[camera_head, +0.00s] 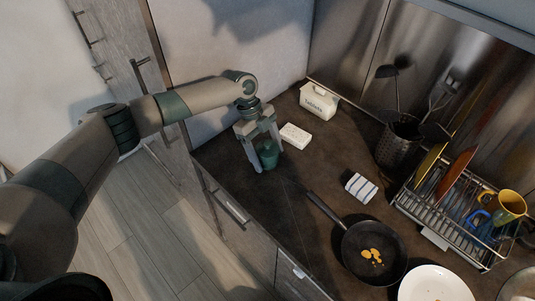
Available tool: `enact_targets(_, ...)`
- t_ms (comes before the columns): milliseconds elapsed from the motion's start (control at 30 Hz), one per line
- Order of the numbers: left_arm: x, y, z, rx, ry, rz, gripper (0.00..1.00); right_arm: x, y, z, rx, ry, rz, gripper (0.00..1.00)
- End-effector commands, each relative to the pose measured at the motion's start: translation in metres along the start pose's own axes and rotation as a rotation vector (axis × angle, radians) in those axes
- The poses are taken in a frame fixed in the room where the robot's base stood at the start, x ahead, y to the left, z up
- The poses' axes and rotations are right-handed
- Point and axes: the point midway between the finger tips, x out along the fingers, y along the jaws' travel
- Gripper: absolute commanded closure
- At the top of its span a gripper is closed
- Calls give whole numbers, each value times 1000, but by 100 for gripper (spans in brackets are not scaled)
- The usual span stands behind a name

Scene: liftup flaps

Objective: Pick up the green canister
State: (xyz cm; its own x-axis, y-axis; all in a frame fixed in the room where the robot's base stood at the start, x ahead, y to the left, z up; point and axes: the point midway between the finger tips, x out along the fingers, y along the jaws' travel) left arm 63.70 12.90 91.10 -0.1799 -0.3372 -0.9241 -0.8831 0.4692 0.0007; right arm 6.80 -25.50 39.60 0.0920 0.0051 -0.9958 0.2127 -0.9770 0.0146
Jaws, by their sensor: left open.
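My right gripper is not in view.
A white block (295,136) lies just right of the gripper, with a white labelled box (318,101) behind it. A striped cloth (361,188), a black pan (374,253), a utensil holder (399,143) and a dish rack (455,222) are further right.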

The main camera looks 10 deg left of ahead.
Motion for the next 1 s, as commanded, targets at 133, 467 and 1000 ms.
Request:
enact_targets(133, 1, 0, 0, 0, 0, 0, 29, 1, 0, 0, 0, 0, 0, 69)
enact_targets(467, 0, 0, 0, 0, 1, 0, 39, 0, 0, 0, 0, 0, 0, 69)
enact_targets(1000, -3, -1, -1, 0, 1, -2, 67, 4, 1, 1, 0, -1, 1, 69)
